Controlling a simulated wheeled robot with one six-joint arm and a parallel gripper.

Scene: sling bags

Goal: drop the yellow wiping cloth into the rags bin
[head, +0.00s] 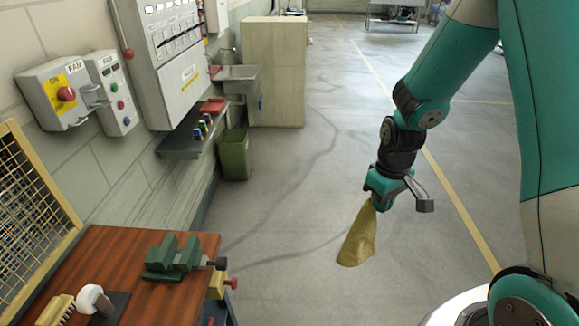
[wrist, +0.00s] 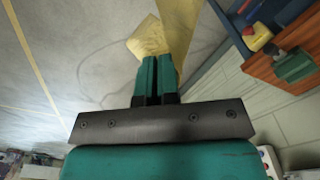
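The yellow wiping cloth (head: 358,238) hangs from my gripper (head: 379,203) in the head view, well above the floor. In the wrist view the green fingers (wrist: 157,62) are close together, with the cloth (wrist: 149,38) just beyond their tips. My gripper is shut on the cloth. A green bin (head: 234,157) stands on the floor by the left wall, left of and beyond my gripper. I see no label on it, so I cannot confirm that it is the rags bin. Its inside is mostly hidden.
A wooden workbench (head: 130,255) with a green vise (head: 173,257) is at the lower left. A metal shelf (head: 186,140) juts from the wall beside the bin. A pale cabinet (head: 275,75) and a sink (head: 237,77) stand beyond it. Open floor (head: 290,190) lies between cloth and bin.

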